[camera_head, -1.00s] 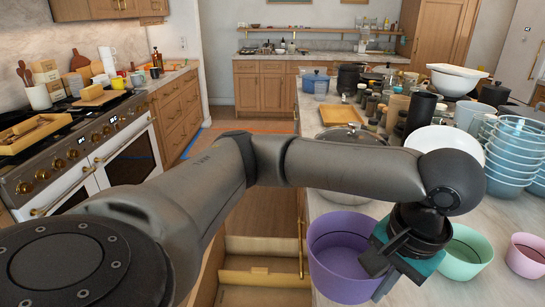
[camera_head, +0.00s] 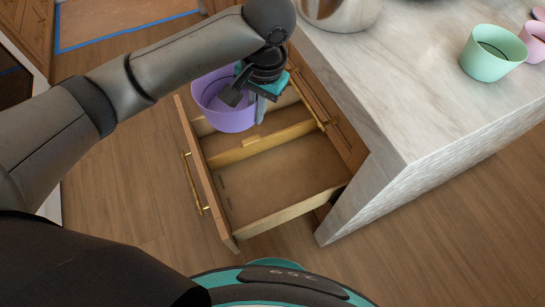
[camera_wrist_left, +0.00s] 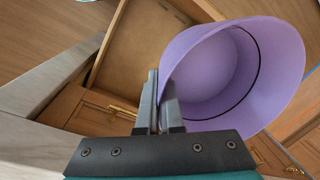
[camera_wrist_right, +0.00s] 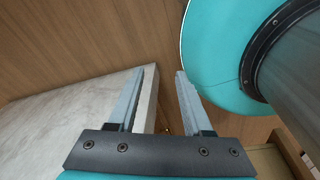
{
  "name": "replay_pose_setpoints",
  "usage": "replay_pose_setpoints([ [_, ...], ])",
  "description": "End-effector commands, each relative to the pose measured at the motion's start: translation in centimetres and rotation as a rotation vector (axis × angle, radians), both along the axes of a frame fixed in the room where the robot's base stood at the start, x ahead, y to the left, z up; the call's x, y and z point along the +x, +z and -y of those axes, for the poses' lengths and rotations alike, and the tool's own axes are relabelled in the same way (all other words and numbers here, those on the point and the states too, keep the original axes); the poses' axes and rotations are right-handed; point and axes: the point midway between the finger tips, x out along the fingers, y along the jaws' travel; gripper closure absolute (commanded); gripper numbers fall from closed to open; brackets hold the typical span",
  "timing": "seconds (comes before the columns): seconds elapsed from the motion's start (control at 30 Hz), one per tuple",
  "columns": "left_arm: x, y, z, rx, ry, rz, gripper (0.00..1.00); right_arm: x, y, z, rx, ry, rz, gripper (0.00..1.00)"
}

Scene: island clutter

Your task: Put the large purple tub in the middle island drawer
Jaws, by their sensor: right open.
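The large purple tub (camera_head: 226,113) hangs from my left gripper (camera_head: 252,102) at the far end of the open wooden island drawer (camera_head: 275,182). In the left wrist view, the fingers (camera_wrist_left: 160,90) are close together on the wall of the tub (camera_wrist_left: 210,70), which is tilted and looks empty. The tub overlaps the drawer's far end in the head view; its height above the drawer is hard to tell. A divider (camera_head: 262,141) crosses the drawer, and its near compartment is empty. My right gripper (camera_wrist_right: 160,85) is open and empty beside the countertop edge; it is outside the head view.
The marble island countertop (camera_head: 400,85) lies right of the drawer, with its corner close by. A green tub (camera_head: 487,62), a pink tub (camera_head: 535,42) and a metal pot (camera_head: 340,10) stand on it. The wooden floor (camera_head: 120,200) left of the drawer is clear.

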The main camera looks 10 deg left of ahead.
Motion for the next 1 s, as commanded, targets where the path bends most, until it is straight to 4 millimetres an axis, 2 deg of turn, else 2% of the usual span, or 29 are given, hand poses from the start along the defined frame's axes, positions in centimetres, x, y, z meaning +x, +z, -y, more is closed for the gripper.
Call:
replay_pose_setpoints([
  [0.03,-0.2,-3.6,0.8,-0.007,-0.032,-0.011,1.0,0.7,-1.5,0.4,-0.004,-0.001,0.008,0.5],
  [0.1,-0.2,-6.9,1.2,-0.007,-0.073,-0.012,1.0,1.4,-2.4,0.6,-0.008,-0.003,0.018,0.5],
  [0.3,-1.5,-15.4,1.2,-0.006,-0.17,-0.008,1.0,3.3,-4.6,1.3,-0.016,-0.006,0.042,0.5],
  [0.4,-2.6,-18.7,0.9,-0.004,-0.207,-0.005,1.0,4.0,-5.3,1.5,-0.019,-0.007,0.051,0.5],
  [0.5,-3.5,-21.0,0.6,-0.004,-0.235,-0.002,1.0,4.5,-5.8,1.6,-0.022,-0.008,0.058,0.5],
  [0.6,-4.2,-22.5,0.4,-0.001,-0.257,0.001,1.0,4.8,-6.1,1.8,-0.023,-0.008,0.062,0.5],
  [0.77,-4.6,-23.6,0.2,-0.001,-0.271,0.006,1.0,5.3,-6.1,1.6,-0.022,-0.009,0.065,0.5],
  [1.0,-4.7,-25.9,0.2,0.0,-0.271,0.005,1.0,7.3,-5.5,0.1,-0.009,-0.009,0.07,0.5],
])
